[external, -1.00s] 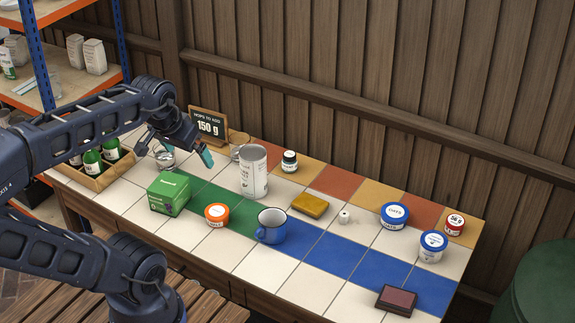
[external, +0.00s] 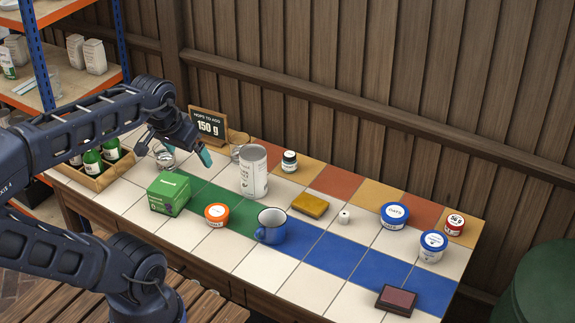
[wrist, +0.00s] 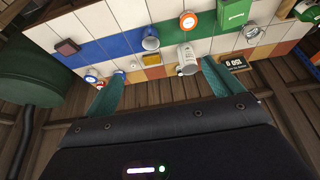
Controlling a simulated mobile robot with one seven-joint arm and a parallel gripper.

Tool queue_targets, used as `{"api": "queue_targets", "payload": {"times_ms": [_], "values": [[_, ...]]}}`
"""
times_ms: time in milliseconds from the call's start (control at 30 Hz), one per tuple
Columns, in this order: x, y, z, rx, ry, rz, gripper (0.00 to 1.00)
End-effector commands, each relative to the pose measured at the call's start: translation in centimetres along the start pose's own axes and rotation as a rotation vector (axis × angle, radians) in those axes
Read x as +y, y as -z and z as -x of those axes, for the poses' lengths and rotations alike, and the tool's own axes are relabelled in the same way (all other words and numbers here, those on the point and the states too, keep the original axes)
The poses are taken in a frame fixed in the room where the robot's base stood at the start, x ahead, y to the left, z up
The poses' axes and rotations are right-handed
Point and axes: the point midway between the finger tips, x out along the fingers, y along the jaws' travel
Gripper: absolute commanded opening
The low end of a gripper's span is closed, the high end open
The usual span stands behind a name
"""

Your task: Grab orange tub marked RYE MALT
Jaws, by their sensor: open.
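A small tub with an orange lid and band (external: 216,215) stands on the tiled counter between the green box and the blue mug; its lettering is too small to read. It also shows near the top of the wrist view (wrist: 188,21). My gripper (external: 205,157) is above the counter's back left part, behind and above the tub and apart from it. In the wrist view my gripper (wrist: 160,85) has its two teal fingers spread wide with nothing between them.
Close to the tub are the green box (external: 169,194) and the blue mug (external: 271,226). A tall white can (external: 253,172) stands behind it. Blue-lidded tubs (external: 394,216) stand to the right. The tiles in front of the tub are clear.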

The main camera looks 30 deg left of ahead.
Motion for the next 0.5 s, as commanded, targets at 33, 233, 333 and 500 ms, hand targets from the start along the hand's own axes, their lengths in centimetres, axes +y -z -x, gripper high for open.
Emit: {"api": "queue_targets", "payload": {"times_ms": [33, 233, 333, 500], "values": [[0.0, 0.0, 0.0, 0.0, 0.0, 0.0, 0.92], [-0.3, 0.9, -0.9, -0.016, 0.008, -0.036, 0.92], [-0.6, 2.1, -2.1, -0.038, 0.016, -0.088, 0.92], [-1.5, 4.3, -5.0, -0.082, 0.027, -0.204, 0.92]]}}
